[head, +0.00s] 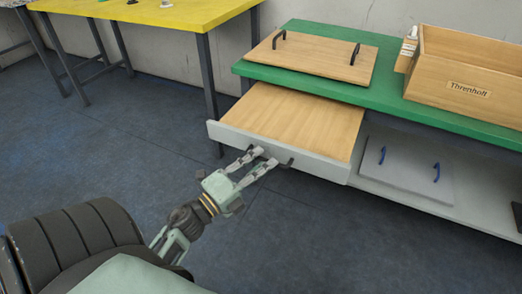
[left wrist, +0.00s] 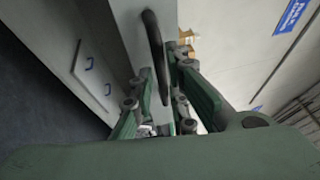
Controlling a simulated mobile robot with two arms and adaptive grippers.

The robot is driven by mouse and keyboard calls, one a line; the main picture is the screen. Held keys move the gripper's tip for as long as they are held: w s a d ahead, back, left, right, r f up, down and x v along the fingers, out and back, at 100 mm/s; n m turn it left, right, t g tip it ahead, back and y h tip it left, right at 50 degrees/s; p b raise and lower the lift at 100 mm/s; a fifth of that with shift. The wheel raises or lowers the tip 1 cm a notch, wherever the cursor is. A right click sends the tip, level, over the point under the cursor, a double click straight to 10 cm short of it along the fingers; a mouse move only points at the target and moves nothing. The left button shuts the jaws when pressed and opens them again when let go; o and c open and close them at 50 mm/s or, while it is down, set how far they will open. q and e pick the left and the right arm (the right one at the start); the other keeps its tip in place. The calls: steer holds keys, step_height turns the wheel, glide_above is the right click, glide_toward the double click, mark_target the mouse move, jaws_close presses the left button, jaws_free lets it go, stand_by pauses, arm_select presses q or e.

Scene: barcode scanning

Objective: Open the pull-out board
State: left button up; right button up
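The pull-out board (head: 300,118) is a light wood panel with a pale grey front. It stands well out from under the green worktop (head: 335,88). A dark bar handle (head: 287,164) sits on its front, and this handle also shows in the left wrist view (left wrist: 153,38). My left gripper (head: 266,156) is at the front of the board, with its fingers on either side of the handle. In the left wrist view the fingers (left wrist: 159,82) lie close along the handle and appear shut on it; the exact contact is partly hidden. My right gripper is out of view.
A wooden lid with dark handles (head: 312,55) and a labelled wooden box (head: 465,80) stand on the green worktop. A grey panel with blue handles (head: 408,165) lies on the lower shelf. A yellow table (head: 150,12) stands at the back left. The floor before the board is clear.

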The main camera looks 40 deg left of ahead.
arm_select(q)
steer(key=shift+o, duration=1.1)
steer(key=shift+r, duration=0.1)
steer(key=v, duration=1.2)
